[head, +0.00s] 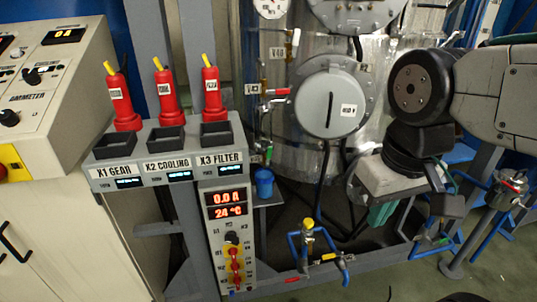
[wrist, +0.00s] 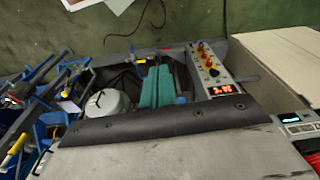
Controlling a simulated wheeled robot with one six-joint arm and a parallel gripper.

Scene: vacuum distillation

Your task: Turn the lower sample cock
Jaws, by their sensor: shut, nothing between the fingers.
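A vertical gauge pipe stands on the left side of the steel vessel in the head view. A cock with a red handle (head: 277,92) sits partway up it, and a small fitting with a green part (head: 268,154) sits near its lower end. The pictures do not show clearly which one is the lower sample cock. My gripper (head: 380,214), with teal fingers, hangs below my wrist, right of the pipe and well apart from it. Its fingers are together and empty; they also show in the wrist view (wrist: 155,88). Neither fitting can be made out in the wrist view.
A round grey cover (head: 331,100) on the vessel lies between the pipe and my arm. Blue piping with a yellow knob (head: 308,224) stands low in front.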

